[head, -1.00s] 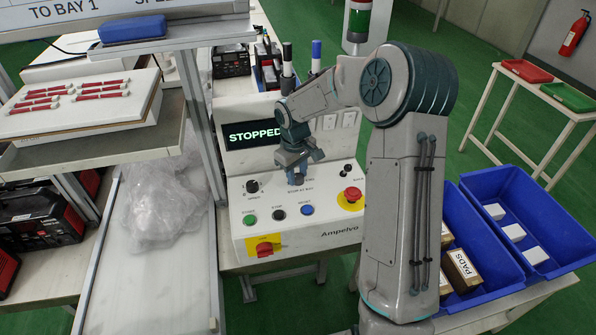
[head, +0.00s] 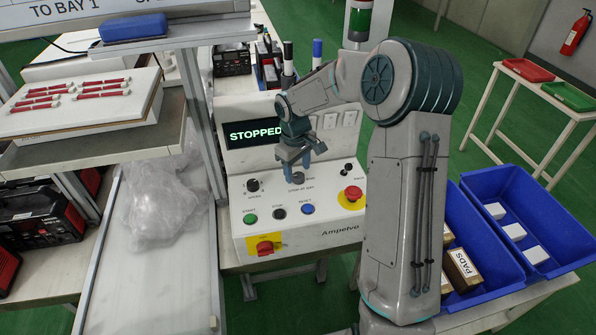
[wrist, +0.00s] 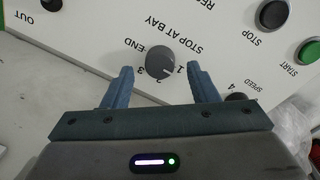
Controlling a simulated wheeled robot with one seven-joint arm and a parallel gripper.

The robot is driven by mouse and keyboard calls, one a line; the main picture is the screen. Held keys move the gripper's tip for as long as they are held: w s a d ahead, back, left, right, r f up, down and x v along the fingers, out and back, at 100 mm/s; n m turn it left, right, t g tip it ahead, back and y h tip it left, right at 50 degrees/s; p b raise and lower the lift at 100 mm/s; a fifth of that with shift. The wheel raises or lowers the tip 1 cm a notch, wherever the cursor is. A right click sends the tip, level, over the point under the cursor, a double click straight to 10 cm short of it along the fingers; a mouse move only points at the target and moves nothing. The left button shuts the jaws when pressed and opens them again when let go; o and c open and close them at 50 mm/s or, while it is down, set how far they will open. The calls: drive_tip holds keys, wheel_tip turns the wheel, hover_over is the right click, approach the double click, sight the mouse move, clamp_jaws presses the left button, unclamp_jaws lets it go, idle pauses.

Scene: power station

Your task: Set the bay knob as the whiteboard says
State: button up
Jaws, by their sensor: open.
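The bay knob (wrist: 161,60) is round and grey, beside the "STOP AT BAY" lettering on the white panel. Marks 1, 2, 3 and END lie around it. Its pale pointer line appears to lean toward the 1 side. My gripper (wrist: 162,77) is open and empty, with one finger on each side of the knob in the wrist picture; contact is not visible. In the head view my gripper (head: 299,170) hangs just over the knob, mostly hiding it. The whiteboard (head: 60,22) is cut off at top left; "TO BAY 1" and part of another word show.
The control panel (head: 335,235) also carries a speed knob (head: 253,186), green, black and blue buttons, a red stop button (head: 353,194) and a red-yellow switch (head: 264,246). The screen (head: 250,133) reads STOPPED. A metal post (head: 203,130) stands left; blue bins (head: 505,225) stand right.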

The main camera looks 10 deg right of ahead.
sight(296, 177)
wheel_tip(296, 177, up, 12)
drive_tip(key=shift+s+a+r+b, duration=0.15)
drive_tip(key=shift+s+a+b, duration=0.05)
drive_tip(key=shift+a+b, duration=0.15)
drive_tip(key=s+d+m+t, duration=0.1)
drive_tip(key=s+m, duration=0.6)
drive_tip(key=s, duration=2.1)
drive_tip(key=shift+s+t, duration=0.2)
drive_tip(key=shift+t, duration=0.6)
